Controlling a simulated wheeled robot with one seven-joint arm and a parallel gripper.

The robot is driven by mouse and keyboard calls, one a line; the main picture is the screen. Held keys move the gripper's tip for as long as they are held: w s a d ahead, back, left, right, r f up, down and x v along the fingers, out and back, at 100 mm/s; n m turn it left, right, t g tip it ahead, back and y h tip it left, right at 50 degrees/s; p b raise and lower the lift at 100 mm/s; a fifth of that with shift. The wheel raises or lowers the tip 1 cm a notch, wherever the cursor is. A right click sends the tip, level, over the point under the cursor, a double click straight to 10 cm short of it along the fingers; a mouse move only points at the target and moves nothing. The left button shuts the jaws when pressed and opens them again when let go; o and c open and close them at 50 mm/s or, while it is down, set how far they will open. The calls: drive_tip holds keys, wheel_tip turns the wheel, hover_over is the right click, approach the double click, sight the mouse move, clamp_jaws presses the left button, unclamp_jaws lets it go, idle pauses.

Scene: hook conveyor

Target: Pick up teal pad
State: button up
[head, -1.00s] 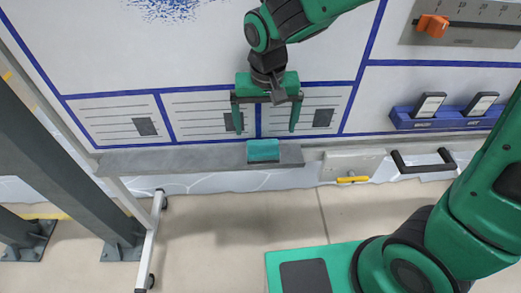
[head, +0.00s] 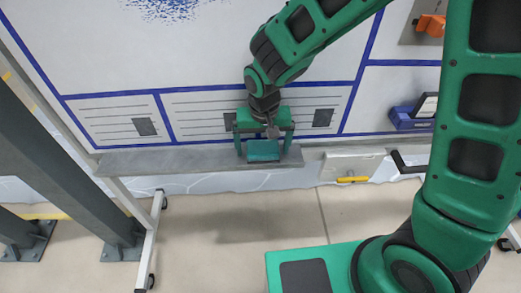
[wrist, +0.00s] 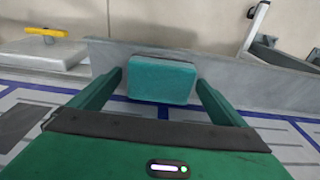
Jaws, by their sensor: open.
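The teal pad (head: 263,151) rests on a narrow grey ledge (head: 190,158) below a whiteboard. In the wrist view the teal pad (wrist: 161,80) is a rounded block lying between the finger ends. My gripper (head: 264,152) is open around the pad, one finger to each side. In the wrist view my gripper (wrist: 160,84) shows a gap between each fingertip and the pad's sides. The pad is not held.
The whiteboard (head: 215,65) with blue lines stands right behind the ledge. To the right are a blue holder (head: 408,122), a black handle (head: 402,163) and a yellow lever (head: 352,180). A dark post (head: 45,120) stands at left. The ledge's left part is bare.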

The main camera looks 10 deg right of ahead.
sight(261, 146)
drive_tip(key=shift+c, duration=0.7)
drive_tip(key=c, duration=1)
drive_tip(key=shift+r, duration=0.5)
drive_tip(key=r, duration=0.3)
drive_tip(key=shift+s+a+r, duration=0.2)
drive_tip(key=shift+a+r, duration=0.05)
drive_tip(key=shift+r, duration=0.05)
drive_tip(key=s+a+r, duration=0.4)
drive_tip(key=s+a, duration=0.1)
drive_tip(key=s+a+r, duration=0.2)
drive_tip(key=s, duration=0.1)
drive_tip(key=shift+s+a+r, duration=0.15)
drive_tip(key=shift+r, duration=0.05)
